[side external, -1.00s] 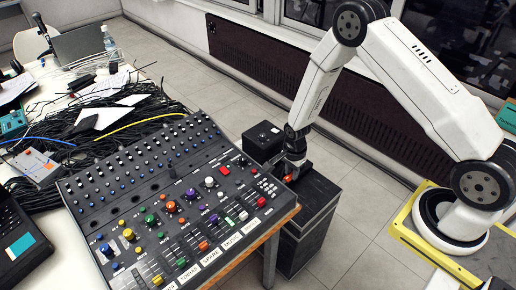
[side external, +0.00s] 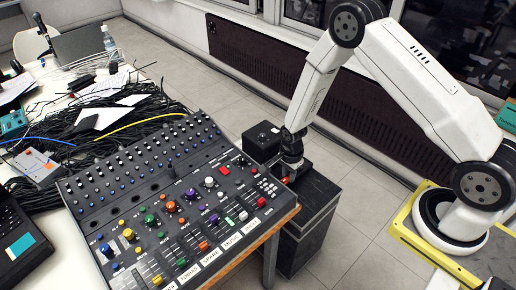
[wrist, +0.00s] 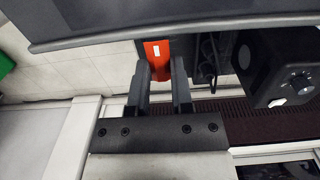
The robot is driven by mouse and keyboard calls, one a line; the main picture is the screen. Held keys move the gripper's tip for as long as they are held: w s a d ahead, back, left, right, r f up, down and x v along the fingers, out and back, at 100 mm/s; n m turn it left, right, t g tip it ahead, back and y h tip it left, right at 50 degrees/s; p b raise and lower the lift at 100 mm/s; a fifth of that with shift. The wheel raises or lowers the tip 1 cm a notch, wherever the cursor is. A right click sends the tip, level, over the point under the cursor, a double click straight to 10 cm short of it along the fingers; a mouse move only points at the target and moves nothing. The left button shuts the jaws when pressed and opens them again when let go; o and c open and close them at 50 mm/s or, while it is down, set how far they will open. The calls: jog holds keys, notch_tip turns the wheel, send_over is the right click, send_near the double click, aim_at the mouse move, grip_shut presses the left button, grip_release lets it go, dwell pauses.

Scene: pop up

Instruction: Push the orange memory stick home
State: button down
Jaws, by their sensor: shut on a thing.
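The orange memory stick (wrist: 159,58), with a small white label, shows between my fingers in the wrist view. My gripper (wrist: 160,68) is shut on it. The stick's far end meets the dark edge of the mixing console (wrist: 150,18); I cannot tell how deep it sits in a slot. In the side view my gripper (side external: 291,174) points down at the console's right end, beside the console (side external: 150,185), and hides most of the stick.
A black box with a knob (wrist: 275,66) stands close to the right of my fingers in the wrist view; it also shows behind my gripper in the side view (side external: 262,140). A dark cabinet (side external: 306,232) stands below. Tangled cables (side external: 100,125) cover the table's far left.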

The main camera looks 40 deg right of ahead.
jog(key=shift+c, duration=2.2)
grip_release()
jog(key=shift+r, duration=0.2)
jog(key=shift+r, duration=3.75)
jog(key=s+a+r+n+t, duration=0.2)
jog(key=s+r+n, duration=1)
jog(key=r+n, duration=0.4)
jog(key=shift+s+a+n+t, duration=0.2)
jog(key=shift+a+n+t, duration=0.1)
jog(key=shift+n, duration=0.7)
